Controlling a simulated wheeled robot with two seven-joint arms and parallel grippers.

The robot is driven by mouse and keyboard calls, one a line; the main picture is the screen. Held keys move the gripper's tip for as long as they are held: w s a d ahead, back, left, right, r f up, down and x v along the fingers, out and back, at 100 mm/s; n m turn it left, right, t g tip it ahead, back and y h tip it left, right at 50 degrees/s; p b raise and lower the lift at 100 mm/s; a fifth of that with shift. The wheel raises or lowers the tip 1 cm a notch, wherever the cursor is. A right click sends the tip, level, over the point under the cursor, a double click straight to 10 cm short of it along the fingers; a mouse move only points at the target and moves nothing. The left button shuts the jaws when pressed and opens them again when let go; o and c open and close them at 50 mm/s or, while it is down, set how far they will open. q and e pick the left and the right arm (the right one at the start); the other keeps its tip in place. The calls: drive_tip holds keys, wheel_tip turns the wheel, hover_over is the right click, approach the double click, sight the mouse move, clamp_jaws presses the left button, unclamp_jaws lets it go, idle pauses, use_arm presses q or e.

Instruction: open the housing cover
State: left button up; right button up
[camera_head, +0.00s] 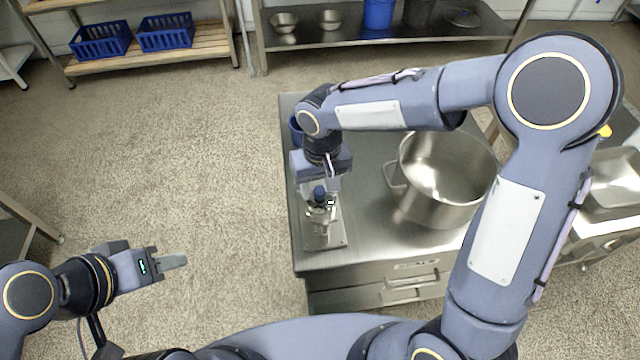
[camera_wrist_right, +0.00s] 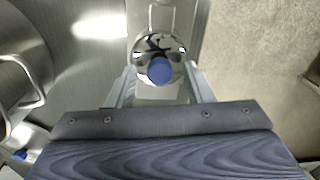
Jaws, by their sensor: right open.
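The colloid mill (camera_head: 322,228) stands on a metal plate near the left front corner of the steel table. Its housing cover seems to be the shiny rounded metal part with a blue knob (camera_head: 320,193); I cannot tell where its edge lies. In the right wrist view the shiny part (camera_wrist_right: 160,47) and the blue knob (camera_wrist_right: 159,70) show between my fingers. My right gripper (camera_head: 332,182) is open, pointing down over the mill, with a finger on each side; I cannot tell if they touch. My left gripper (camera_head: 173,262) is far left over the floor, seen side-on, apparently empty.
A large steel pot (camera_head: 445,180) with side handles stands right of the mill under my right arm. A blue container (camera_head: 295,129) is partly hidden behind my right wrist. The steel table (camera_head: 365,255) has a drawer below. Floor to the left is clear.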

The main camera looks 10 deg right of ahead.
clamp_jaws()
drive_tip(key=shift+r+p, duration=0.2)
drive_tip(key=shift+p, duration=0.25)
drive_tip(key=w+g+p, duration=0.1)
drive_tip(key=p, duration=0.1)
drive_tip(key=r+g+p, duration=0.1)
drive_tip(key=g+p, duration=0.1)
drive_tip(key=p, duration=0.1)
drive_tip(key=w+g+p, duration=0.1)
drive_tip(key=p, duration=0.2)
drive_tip(key=shift+w+r+g, duration=0.3)
drive_tip(key=shift+r, duration=0.1)
drive_tip(key=shift+w+g+p, duration=0.8)
drive_tip(key=shift+g+p, duration=0.3)
drive_tip(key=shift+g, duration=0.1)
